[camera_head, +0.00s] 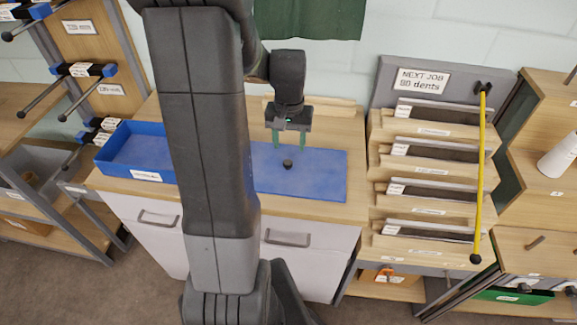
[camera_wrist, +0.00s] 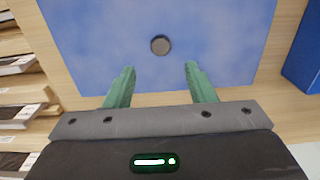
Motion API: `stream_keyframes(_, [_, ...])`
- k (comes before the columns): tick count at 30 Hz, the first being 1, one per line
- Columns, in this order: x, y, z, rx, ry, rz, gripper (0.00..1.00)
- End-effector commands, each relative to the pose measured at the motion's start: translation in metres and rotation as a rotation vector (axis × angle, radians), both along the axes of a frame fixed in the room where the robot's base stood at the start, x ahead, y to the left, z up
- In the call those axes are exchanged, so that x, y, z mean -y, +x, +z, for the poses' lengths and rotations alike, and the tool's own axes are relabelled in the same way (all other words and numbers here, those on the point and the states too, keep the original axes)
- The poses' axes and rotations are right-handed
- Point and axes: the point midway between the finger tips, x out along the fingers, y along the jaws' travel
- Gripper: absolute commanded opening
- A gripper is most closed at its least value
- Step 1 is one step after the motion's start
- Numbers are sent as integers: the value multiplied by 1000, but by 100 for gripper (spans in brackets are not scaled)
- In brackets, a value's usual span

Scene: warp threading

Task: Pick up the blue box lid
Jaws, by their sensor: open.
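The blue box lid (camera_head: 318,178) is a flat blue panel with a small dark round knob (camera_head: 288,164). It lies on the wooden counter, and my arm hides its left part in the head view. In the wrist view the lid (camera_wrist: 90,40) fills the upper middle, with the knob (camera_wrist: 160,45) ahead of the fingertips. My gripper (camera_head: 290,147) points down above the lid with its green fingers apart. It also shows in the wrist view (camera_wrist: 160,68), open and empty, with the knob beyond the gap between the fingers.
A blue open box (camera_head: 118,150) with a label stands on the counter left of my arm. A grey rack (camera_head: 385,75) with several wooden slots and a yellow rod (camera_head: 480,150) stands at the right. Bare wood (camera_head: 345,125) lies around the lid.

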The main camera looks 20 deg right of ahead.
Motion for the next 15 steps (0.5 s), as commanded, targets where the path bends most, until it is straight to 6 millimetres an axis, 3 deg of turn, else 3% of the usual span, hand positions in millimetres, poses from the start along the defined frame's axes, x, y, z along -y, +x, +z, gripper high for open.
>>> stream_keyframes(5, [-1, -2, -10, -1, 1, 0, 50])
stream_keyframes(15, [-6, -7, -53, -1, 1, 0, 50])
